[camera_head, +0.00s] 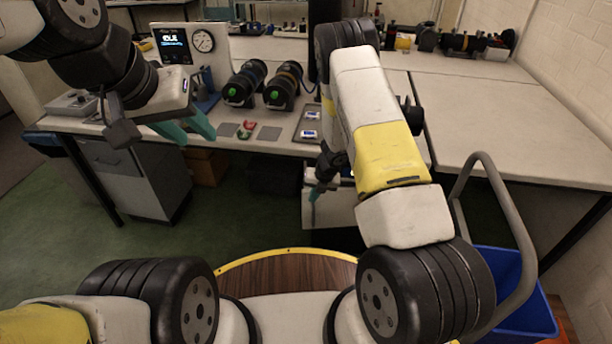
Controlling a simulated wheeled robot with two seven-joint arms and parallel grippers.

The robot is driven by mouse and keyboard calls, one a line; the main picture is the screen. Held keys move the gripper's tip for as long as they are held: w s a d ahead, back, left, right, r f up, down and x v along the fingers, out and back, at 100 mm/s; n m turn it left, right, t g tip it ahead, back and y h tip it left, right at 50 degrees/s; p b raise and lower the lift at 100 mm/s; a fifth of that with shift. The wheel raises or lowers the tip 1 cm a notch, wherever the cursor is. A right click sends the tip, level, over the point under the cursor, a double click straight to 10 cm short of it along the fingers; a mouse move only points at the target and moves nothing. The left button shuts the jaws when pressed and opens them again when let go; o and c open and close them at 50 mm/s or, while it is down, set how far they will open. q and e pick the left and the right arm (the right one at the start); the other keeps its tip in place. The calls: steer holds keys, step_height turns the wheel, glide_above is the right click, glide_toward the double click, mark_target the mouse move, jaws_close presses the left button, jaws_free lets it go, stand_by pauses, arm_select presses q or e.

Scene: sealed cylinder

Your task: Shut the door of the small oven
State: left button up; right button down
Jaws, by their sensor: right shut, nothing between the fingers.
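I cannot make out a small oven or its door for certain. A white box-like unit (338,213) shows below the front edge of the table, partly hidden behind my right arm; whether it is the oven or a drawer I cannot tell.
The table (290,146) holds a panel with a screen and gauge (187,44), two black cylinders (283,85) with green ends, small pads and a tray (308,124). A grey cabinet (130,178) stands below at left. A blue bin (535,315) is at lower right.

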steer(key=d+m+t+y, duration=0.2)
steer(key=d+m+t, duration=0.15)
steer(key=m, duration=1.45)
steer(key=x, duration=0.3)
steer(key=w+x, duration=0.1)
steer(key=x, duration=0.3)
steer(key=d+x, duration=0.1)
steer(key=x, duration=0.3)
steer(key=shift+w+r, duration=0.2)
steer(key=shift+w, duration=0.6)
steer(key=shift+w, duration=0.1)
